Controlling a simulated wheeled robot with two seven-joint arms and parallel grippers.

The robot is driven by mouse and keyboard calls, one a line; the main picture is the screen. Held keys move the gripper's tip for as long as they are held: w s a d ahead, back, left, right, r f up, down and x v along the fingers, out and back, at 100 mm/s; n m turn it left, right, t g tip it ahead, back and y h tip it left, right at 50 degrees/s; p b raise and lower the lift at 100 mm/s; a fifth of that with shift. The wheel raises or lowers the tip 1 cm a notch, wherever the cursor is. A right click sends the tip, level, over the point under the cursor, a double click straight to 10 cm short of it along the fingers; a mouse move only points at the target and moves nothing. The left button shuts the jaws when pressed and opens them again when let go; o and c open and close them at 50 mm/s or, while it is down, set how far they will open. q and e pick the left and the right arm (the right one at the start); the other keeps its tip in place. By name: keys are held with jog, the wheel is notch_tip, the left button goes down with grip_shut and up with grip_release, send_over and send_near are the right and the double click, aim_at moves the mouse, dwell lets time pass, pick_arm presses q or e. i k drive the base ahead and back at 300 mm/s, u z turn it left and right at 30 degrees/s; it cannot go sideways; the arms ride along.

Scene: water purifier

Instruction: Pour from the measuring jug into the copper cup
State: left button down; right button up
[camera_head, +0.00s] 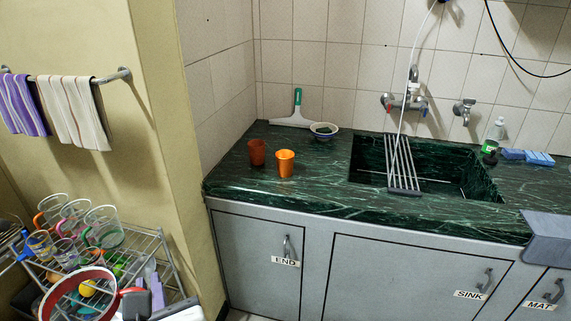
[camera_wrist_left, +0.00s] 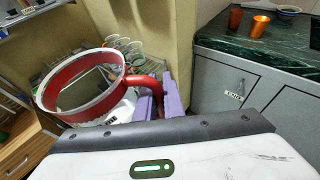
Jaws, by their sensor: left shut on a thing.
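A see-through jug with a red rim and red handle, which I take as the measuring jug (camera_head: 46,300), is at the lower left in the head view and large in the left wrist view (camera_wrist_left: 62,113). My left gripper (camera_head: 148,289), with purple fingers (camera_wrist_left: 160,96), is shut on its handle. The jug's rim faces the camera; I cannot tell whether it holds liquid. The shiny orange cup (camera_head: 285,164), likely the copper cup, stands upright on the green counter, well right of the jug; it also shows in the left wrist view (camera_wrist_left: 260,27). My right gripper is not in view.
A reddish-brown cup (camera_head: 257,152) stands just left of the orange cup. A bowl (camera_head: 323,131) and squeegee (camera_head: 296,112) are behind. The sink (camera_head: 440,186) with a metal rack (camera_head: 402,165) lies right. A wire shelf (camera_head: 165,255) holds several clear cups beside the jug.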

aim_at(284, 158)
jog(key=z, duration=0.55)
jog(key=i, duration=0.9)
jog(key=z, duration=0.4)
